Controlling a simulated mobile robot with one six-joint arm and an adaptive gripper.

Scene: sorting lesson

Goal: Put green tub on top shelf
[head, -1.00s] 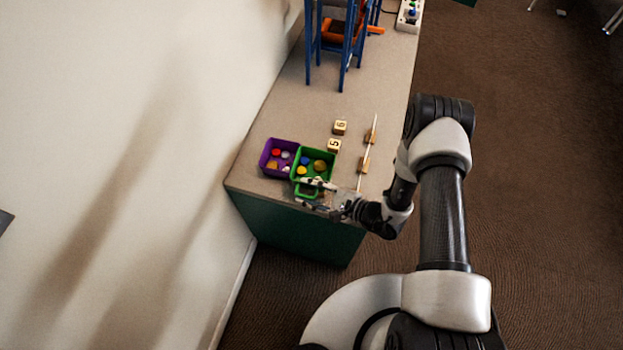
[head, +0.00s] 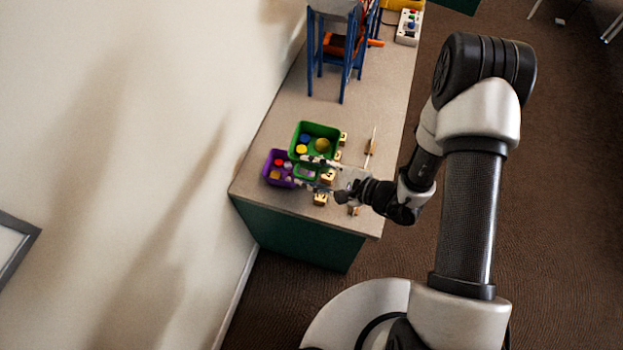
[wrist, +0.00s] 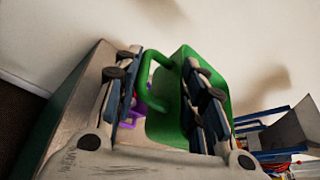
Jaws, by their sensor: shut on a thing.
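The green tub (head: 291,140) holds a few coloured pieces and appears raised above the table. My gripper (head: 306,171) is shut on its green loop handle, on the near side of the tub. In the wrist view the tub (wrist: 166,122) shows beside the right finger, with its handle (wrist: 145,66) between the fingers of my gripper (wrist: 158,95). The blue-framed shelf rack (head: 343,84) stands at the far end of the table, with a grey panel (head: 334,11) on top. It also shows at the right of the wrist view (wrist: 262,108).
A purple tub (head: 268,170) with small pieces stands on the table (head: 280,121) just left of my gripper. Several wooden number blocks (head: 320,199) and a thin stick (head: 372,138) lie nearby. A white button box (head: 408,27) is at the far right. Table between tubs and rack is clear.

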